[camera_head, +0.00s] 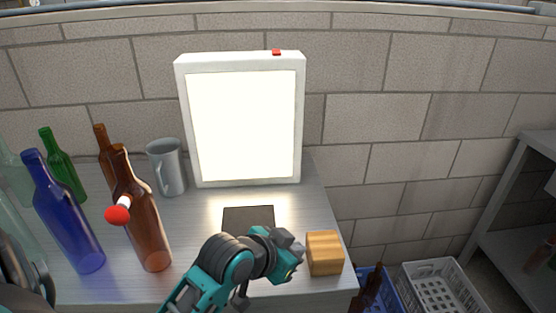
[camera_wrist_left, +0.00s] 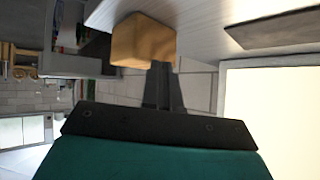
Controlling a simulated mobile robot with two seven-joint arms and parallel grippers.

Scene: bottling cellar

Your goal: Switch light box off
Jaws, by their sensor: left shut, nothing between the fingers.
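The light box (camera_head: 244,120) stands upright at the back of the steel table against the wall, in a white frame. Its panel glows bright, so it is lit. A small red switch (camera_head: 276,52) sits on its top edge, right of the middle. My left gripper (camera_head: 297,252) is low over the table's front part, well below and in front of the switch, beside a wooden block. In the left wrist view my left gripper's fingers (camera_wrist_left: 162,82) are together with nothing between them. The lit panel (camera_wrist_left: 275,120) shows there at the right. My right gripper is not in view.
The wooden block (camera_head: 324,253) is at the table's right edge. A dark mat (camera_head: 248,217) lies before the light box. A grey jug (camera_head: 167,167), a blue bottle (camera_head: 68,215), a brown bottle (camera_head: 148,225) and other bottles stand left. Crates (camera_head: 437,286) are on the floor at right.

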